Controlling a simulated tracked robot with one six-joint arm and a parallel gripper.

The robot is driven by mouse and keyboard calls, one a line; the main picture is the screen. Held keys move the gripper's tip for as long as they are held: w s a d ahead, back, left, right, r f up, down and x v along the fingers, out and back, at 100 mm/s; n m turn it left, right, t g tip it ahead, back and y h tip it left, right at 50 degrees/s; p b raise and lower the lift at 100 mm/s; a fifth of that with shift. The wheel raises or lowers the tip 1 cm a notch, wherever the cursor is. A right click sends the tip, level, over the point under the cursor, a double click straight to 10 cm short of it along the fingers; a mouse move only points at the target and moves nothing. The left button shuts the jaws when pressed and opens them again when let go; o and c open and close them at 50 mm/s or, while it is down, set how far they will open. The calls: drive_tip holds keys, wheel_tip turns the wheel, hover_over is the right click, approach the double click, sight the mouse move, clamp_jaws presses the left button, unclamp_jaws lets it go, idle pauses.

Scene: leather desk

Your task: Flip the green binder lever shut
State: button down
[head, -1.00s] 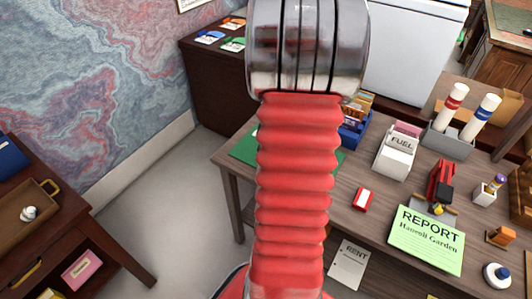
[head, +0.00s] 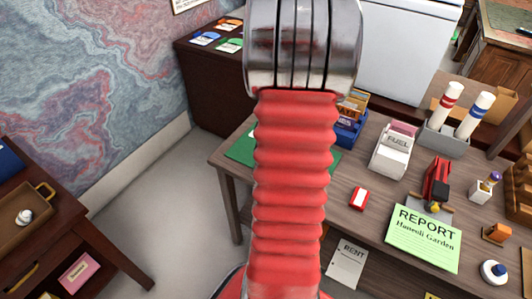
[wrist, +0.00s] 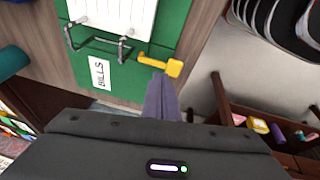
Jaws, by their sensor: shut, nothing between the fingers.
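The green binder (wrist: 150,75) lies open on the wooden desk in the wrist view, with white paper (wrist: 115,15), metal rings (wrist: 95,42) and a "BILLS" label (wrist: 100,74). Its yellow lever (wrist: 174,68) sticks out beside the rings toward the lower right. My gripper (wrist: 160,78) is shut and empty, its fingertips right at the lever; I cannot tell whether they touch it. In the head view my red arm hides most of the binder (head: 240,152), and my gripper is not visible there.
On the desk in the head view are a blue card box (head: 349,128), a "FUEL" box (head: 393,153), a red-and-white box (head: 359,198), a red punch-like tool (head: 436,182) and a green "REPORT" sheet (head: 422,245). A "RENT" paper (head: 347,263) lies lower down.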

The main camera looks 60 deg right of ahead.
drive_tip(key=shift+r, duration=0.1)
drive_tip(key=s+a+r, duration=0.3)
drive_tip(key=a+r, duration=0.2)
drive_tip(key=r, duration=0.6)
drive_tip(key=shift+s+r, duration=0.15)
drive_tip(key=shift+r, duration=0.25)
idle(0.6)
drive_tip(key=w+a+r, duration=0.2)
drive_tip(key=a+r, duration=0.1)
drive_tip(key=a, duration=0.5)
drive_tip(key=w+a+r, duration=0.2)
drive_tip(key=a, duration=0.6)
drive_tip(key=w+a+r, duration=0.2)
drive_tip(key=a+r, duration=0.1)
drive_tip(key=a, duration=0.6)
drive_tip(key=s+a+r+m+t, duration=0.1)
drive_tip(key=s+a, duration=0.3)
drive_tip(key=a, duration=0.5)
drive_tip(key=shift+a+r+m+t+y, duration=0.3)
drive_tip(key=shift+r+m+t+y, duration=0.1)
drive_tip(key=shift+r+m, duration=0.15)
